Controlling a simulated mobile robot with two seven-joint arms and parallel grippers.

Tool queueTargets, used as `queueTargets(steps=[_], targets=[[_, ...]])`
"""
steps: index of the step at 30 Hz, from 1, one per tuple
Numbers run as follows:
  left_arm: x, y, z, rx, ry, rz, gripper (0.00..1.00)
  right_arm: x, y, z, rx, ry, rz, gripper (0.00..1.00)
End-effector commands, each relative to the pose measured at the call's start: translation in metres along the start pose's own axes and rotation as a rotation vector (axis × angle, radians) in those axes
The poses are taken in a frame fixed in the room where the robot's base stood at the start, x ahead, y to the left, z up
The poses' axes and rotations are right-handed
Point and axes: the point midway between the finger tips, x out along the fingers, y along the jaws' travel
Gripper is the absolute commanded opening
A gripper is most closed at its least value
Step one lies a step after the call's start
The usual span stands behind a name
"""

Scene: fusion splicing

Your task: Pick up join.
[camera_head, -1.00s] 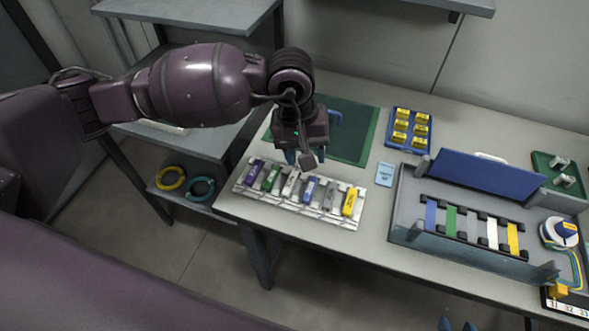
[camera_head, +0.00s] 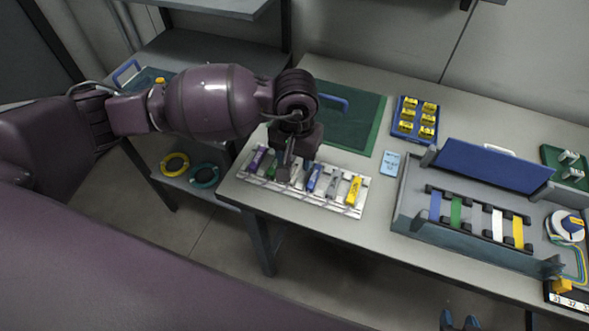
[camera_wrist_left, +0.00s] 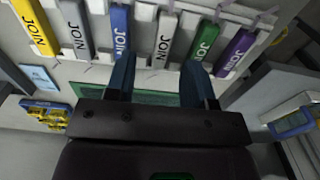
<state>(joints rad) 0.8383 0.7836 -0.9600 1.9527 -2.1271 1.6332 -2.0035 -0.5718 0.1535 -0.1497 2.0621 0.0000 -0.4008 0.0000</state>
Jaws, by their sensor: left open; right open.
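A pale rack (camera_head: 325,209) on the table holds a row of pieces marked JOIN. In the left wrist view they are yellow (camera_wrist_left: 36,27), grey (camera_wrist_left: 75,28), blue (camera_wrist_left: 119,30), white (camera_wrist_left: 165,40), green (camera_wrist_left: 204,42) and purple (camera_wrist_left: 237,52). My left gripper (camera_head: 288,172) is over the rack and mostly hides the white piece in the head view. In the left wrist view its open blue fingers (camera_wrist_left: 159,72) flank the line of the white piece; contact cannot be told. My right gripper (camera_head: 458,323) shows only as two separated blue fingertips at the bottom edge.
A green mat (camera_head: 362,120) lies behind the rack. A blue tray of yellow blocks (camera_head: 415,118) and a light blue card (camera_head: 389,165) are to its right. A grey fixture with coloured strips (camera_head: 480,215) stands further right. Yellow and teal rings (camera_head: 204,176) lie on a lower shelf.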

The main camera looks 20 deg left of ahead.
Motion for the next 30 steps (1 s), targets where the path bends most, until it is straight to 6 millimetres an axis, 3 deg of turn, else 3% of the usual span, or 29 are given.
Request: queueTargets(steps=[7,17,27,30], targets=[[0.034,-0.003,0.0,0.0,-0.004,0.001,0.49,0.003,-0.003,0.001,0.006,-0.001,-0.002,0.43],[0.04,-0.003,-0.001,0.0,-0.001,0.0,0.49,0.006,-0.005,-0.002,0.013,0.005,-0.002,0.43],[0.04,-0.003,-0.001,0.0,-0.001,0.0,0.0,0.003,-0.002,0.002,0.004,-0.003,-0.002,0.43],[0.04,-0.003,-0.001,0.0,-0.001,0.0,0.0,0.002,-0.001,0.004,0.001,-0.007,-0.002,0.43]])
